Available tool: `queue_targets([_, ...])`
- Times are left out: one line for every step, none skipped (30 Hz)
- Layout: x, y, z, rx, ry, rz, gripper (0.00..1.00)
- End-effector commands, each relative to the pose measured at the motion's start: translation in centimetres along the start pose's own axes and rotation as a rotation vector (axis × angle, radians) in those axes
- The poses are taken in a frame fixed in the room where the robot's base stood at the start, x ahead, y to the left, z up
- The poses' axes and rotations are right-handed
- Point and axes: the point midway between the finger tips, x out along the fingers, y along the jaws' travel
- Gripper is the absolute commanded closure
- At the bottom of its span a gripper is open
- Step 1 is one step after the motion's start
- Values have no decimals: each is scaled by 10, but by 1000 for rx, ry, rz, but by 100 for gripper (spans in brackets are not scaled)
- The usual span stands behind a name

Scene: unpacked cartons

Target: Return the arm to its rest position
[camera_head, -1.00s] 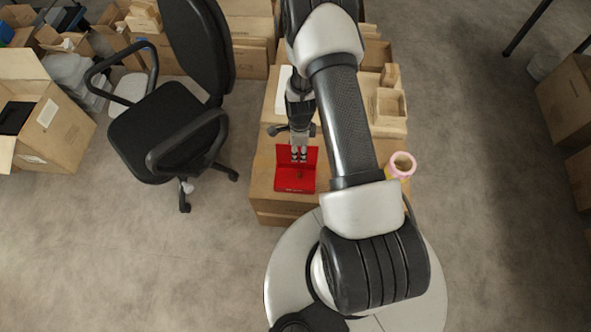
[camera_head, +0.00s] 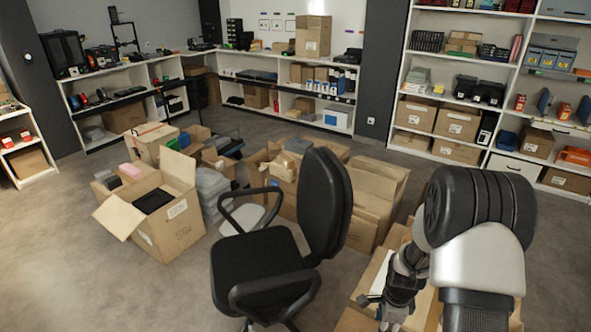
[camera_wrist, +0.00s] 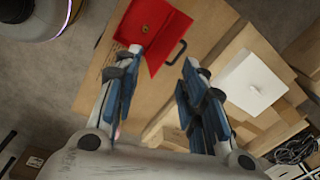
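My arm (camera_head: 478,268) reaches down over the cartons at the lower right of the head view. My gripper's fingertips are cut off by the bottom edge there. In the wrist view my gripper (camera_wrist: 162,60) has its two fingers spread wide, with nothing between them. An open red case (camera_wrist: 168,30) lies on a cardboard carton (camera_wrist: 88,98) beyond the fingertips, apart from them. A small brownish round thing (camera_wrist: 145,28) sits in the case. The case is out of the head view.
A white flat box (camera_wrist: 253,82) lies right of the fingers. A black office chair (camera_head: 258,268) stands left of my arm. Open cartons (camera_head: 172,218) crowd the floor behind it. Shelves (camera_head: 455,105) line the walls. Bare floor (camera_head: 70,250) shows at left.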

Motion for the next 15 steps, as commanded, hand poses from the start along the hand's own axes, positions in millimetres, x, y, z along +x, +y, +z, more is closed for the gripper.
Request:
queue_targets([-33, -5, 6, -83, 0, -28, 62])
queue_targets([-50, -6, 10, -136, 1, -39, 62])
queue_targets([-72, -4, 14, -207, 3, -51, 62])
queue_targets([-88, -3, 17, -258, 4, -61, 62])
queue_targets([-103, -1, 21, -312, 6, -71, 62])
queue_targets([-124, 3, 25, -383, 10, -83, 62])
queue_targets([-139, 6, 28, -434, 13, -94, 62])
queue_targets([-153, 10, 31, -487, 16, -103, 62])
queue_targets([-172, 17, 35, -557, 21, -116, 62])
queue_targets([-186, 22, 37, -610, 25, -127, 62])
queue_targets([-199, 28, 40, -662, 30, -137, 62])
queue_targets([-216, 36, 43, -731, 37, -150, 62])
queue_targets([-228, 43, 45, -785, 42, -160, 62])
queue_targets([-240, 50, 47, -836, 49, -170, 62])
queue_targets([-254, 60, 50, -906, 57, -183, 62])
